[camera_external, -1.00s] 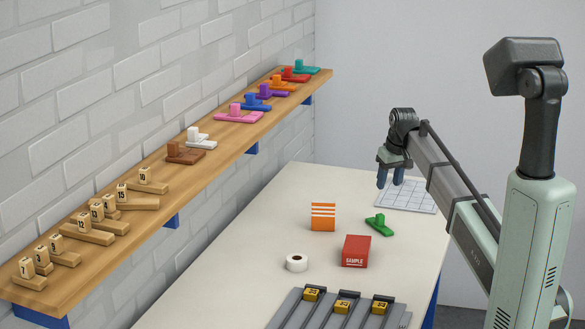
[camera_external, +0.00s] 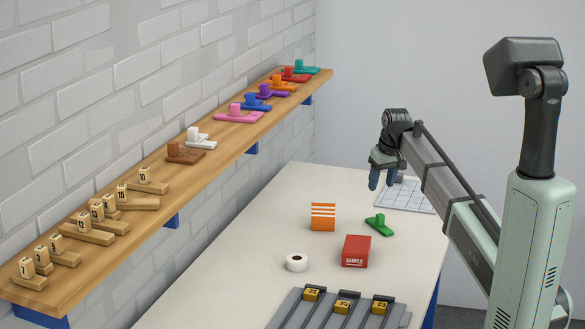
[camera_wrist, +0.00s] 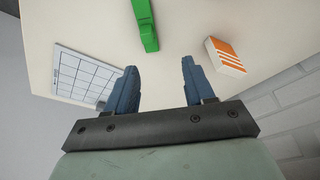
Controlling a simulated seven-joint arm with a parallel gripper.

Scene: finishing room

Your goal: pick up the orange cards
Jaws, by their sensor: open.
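The orange cards (camera_external: 323,217) are an orange pack with white stripes, standing on the table left of the green piece. They also show in the wrist view (camera_wrist: 224,57) at the upper right, beyond my right finger and apart from it. My gripper (camera_external: 381,180) is above the far part of the table, to the right of the cards and higher than them. In the wrist view my gripper (camera_wrist: 158,88) has its two blue fingers spread, with nothing between them.
A green piece (camera_external: 380,225) and a red sample box (camera_external: 356,251) stand close to the cards. A white tape roll (camera_external: 297,263) is nearer. A white grid sheet (camera_external: 408,196) lies at the far right. A grey rack (camera_external: 334,314) is in front. A wooden shelf (camera_external: 150,207) runs along the wall.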

